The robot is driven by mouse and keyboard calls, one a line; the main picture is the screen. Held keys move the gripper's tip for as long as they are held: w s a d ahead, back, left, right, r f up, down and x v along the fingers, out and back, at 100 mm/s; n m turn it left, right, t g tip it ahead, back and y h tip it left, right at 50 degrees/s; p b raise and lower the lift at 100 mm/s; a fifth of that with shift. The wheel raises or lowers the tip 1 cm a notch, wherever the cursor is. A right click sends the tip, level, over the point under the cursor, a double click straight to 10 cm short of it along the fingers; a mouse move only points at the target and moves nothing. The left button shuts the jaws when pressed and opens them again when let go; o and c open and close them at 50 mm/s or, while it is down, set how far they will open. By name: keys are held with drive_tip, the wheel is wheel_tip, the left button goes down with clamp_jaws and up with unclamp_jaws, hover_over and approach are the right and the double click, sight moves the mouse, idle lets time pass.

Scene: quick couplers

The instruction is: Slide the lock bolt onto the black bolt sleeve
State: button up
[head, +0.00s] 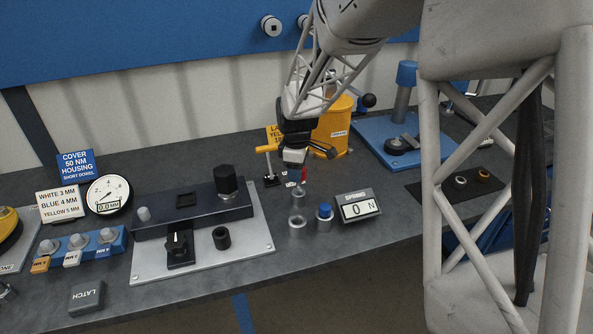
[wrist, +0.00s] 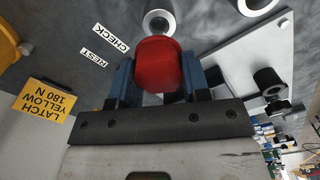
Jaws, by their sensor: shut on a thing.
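My gripper (head: 298,172) is shut on a red-capped part (wrist: 158,65), with a blue-grey finger on each side of it in the wrist view. In the head view only a small bit of red (head: 303,174) shows, held above the bench. Its lower end is hidden, so I cannot tell whether it is the lock bolt. A short black hollow cylinder (head: 221,238), which looks like the bolt sleeve, stands on the light grey plate (head: 255,250), left of and nearer than my gripper. A black cylinder also shows on the plate in the wrist view (wrist: 268,80).
Metal rings (head: 298,223) and a blue-capped part (head: 324,211) stand on the bench near my gripper, beside the force display (head: 358,207). A dark block (head: 165,219) with a tall black hex part (head: 227,180) borders the plate. A yellow container (head: 332,130) stands behind.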

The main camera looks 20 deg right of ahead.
drive_tip(key=shift+r, duration=0.1)
drive_tip(key=shift+r, duration=1.95)
drive_tip(key=w+a+r+m, duration=0.2)
drive_tip(key=w+m, duration=0.4)
drive_tip(key=w, duration=0.5)
drive_tip(key=w+a+r+m, duration=0.3)
drive_tip(key=w+m, duration=0.3)
drive_tip(key=w, duration=0.5)
drive_tip(key=shift+r, duration=0.2)
